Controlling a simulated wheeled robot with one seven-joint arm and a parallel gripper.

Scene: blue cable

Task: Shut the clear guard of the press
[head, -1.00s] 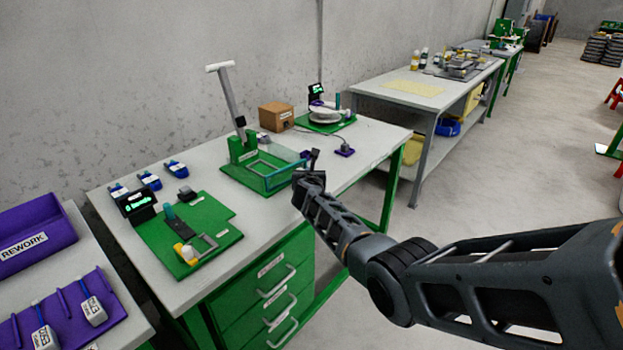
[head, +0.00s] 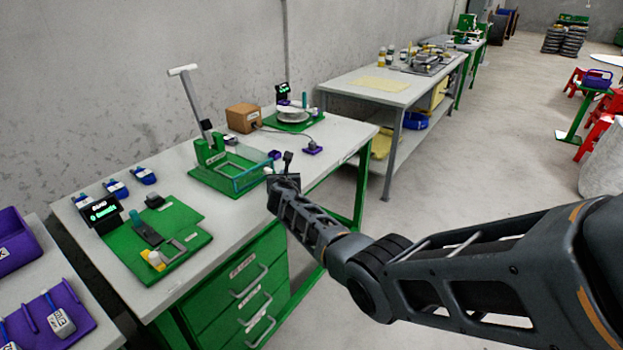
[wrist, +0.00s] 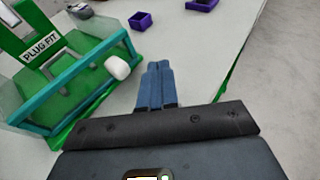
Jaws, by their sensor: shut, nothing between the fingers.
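The press (head: 208,150) is green with a long grey lever and a white handle. It stands on its green base on the bench, and its "PLUG FIT" label (wrist: 40,48) shows in the wrist view. Its clear guard (head: 252,178) has teal edges and extends from the press toward the bench's front. The guard also shows in the wrist view (wrist: 75,82), with a white knob (wrist: 117,67) at its near right corner. My gripper (wrist: 156,66) is shut and empty, its blue fingers just right of the knob with a small apparent gap. I cannot tell the guard's exact angle.
A cardboard box (head: 243,118) and a green stand with white plates (head: 293,115) are behind the press. A small purple holder (wrist: 140,21) sits on the bench beyond my fingers. A green fixture board (head: 160,235) lies left of the press. Bare bench top lies right of my fingers.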

